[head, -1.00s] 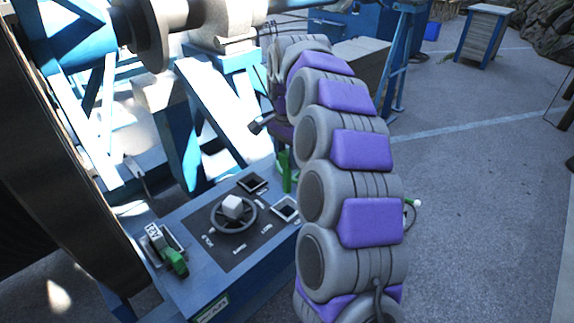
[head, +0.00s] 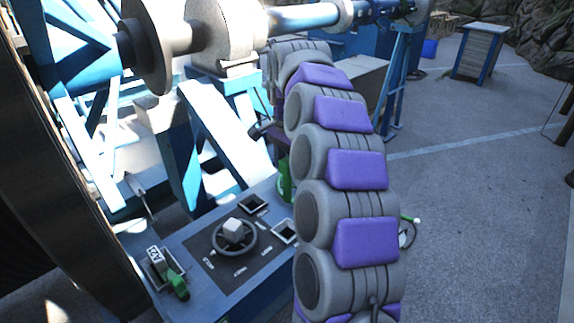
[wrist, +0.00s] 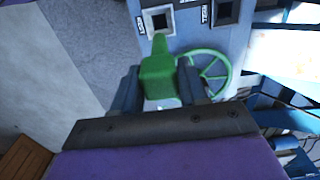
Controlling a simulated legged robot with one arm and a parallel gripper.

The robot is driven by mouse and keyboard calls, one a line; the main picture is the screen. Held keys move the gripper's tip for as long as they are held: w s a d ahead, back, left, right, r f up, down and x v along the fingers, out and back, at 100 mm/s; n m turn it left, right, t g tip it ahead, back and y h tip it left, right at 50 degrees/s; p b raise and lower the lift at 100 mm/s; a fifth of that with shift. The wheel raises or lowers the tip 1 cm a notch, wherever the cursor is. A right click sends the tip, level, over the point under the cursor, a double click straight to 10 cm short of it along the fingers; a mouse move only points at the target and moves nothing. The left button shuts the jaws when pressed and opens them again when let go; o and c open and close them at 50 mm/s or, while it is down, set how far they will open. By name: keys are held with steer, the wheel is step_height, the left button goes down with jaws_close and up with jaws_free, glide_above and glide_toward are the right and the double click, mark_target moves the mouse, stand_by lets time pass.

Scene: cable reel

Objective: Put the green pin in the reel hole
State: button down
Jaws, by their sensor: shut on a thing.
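My gripper (wrist: 168,88) is shut on the green pin (wrist: 157,72) in the wrist view. The pin's narrow tip points towards a square hole (wrist: 158,20) in the blue panel. The tip shows just below that hole in the picture; I cannot tell how far above the panel it is. A second square hole (wrist: 224,12) is to the right. The head view shows two square holes in the panel, one farther (head: 254,203) and one nearer (head: 284,231). My arm hides most of my gripper there. Labels by the holes are too blurred to read.
A green spoked wheel (wrist: 208,72) is right of the pin. The panel (head: 200,232) carries a dark handwheel (head: 234,235) and another green piece (head: 178,287) in a slot at left. Blue frame beams (head: 215,125) stand behind. Open floor (head: 480,220) lies to the right.

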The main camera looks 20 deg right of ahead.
steer(key=shift+r+p, duration=1.85)
steer(key=shift+r, duration=1.5)
steer(key=shift+f, duration=0.1)
